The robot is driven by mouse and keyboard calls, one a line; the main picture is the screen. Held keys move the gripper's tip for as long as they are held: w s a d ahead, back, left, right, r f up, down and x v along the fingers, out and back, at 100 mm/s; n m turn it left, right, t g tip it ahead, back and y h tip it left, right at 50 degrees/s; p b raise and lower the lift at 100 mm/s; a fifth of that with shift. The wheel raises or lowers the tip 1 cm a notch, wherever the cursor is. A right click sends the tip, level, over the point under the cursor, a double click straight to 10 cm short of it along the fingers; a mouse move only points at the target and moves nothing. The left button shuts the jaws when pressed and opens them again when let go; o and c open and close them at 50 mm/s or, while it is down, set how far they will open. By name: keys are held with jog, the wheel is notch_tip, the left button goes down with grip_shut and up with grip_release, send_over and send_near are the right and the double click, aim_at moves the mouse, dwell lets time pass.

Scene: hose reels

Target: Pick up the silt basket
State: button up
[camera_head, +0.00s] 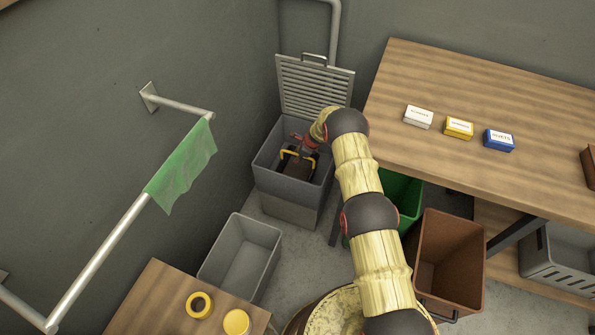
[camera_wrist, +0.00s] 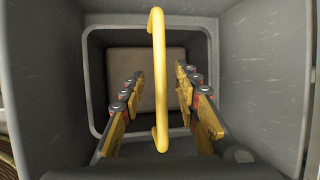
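The silt basket (camera_wrist: 104,70) is a dark grey square bin with rounded corners and a yellow bar handle (camera_wrist: 158,60). In the wrist view it sits down inside a grey square box, with a brownish surface at its bottom. My gripper (camera_wrist: 160,78) is open, one finger on each side of the handle, with visible gaps and no contact that I can see. In the head view my gripper (camera_head: 297,158) reaches down into the grey box (camera_head: 288,208); my arm and gripper hide much of the basket there.
The slatted lid (camera_head: 315,88) stands open behind the box. A wooden table (camera_head: 480,110) with small boxes is to the right. A grey bin (camera_head: 241,258), a green bin (camera_head: 404,197) and a brown bin (camera_head: 450,255) stand nearby. A wall rail (camera_head: 105,250) holds green cloth.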

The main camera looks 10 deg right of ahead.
jog(key=shift+c, duration=0.8)
grip_shut()
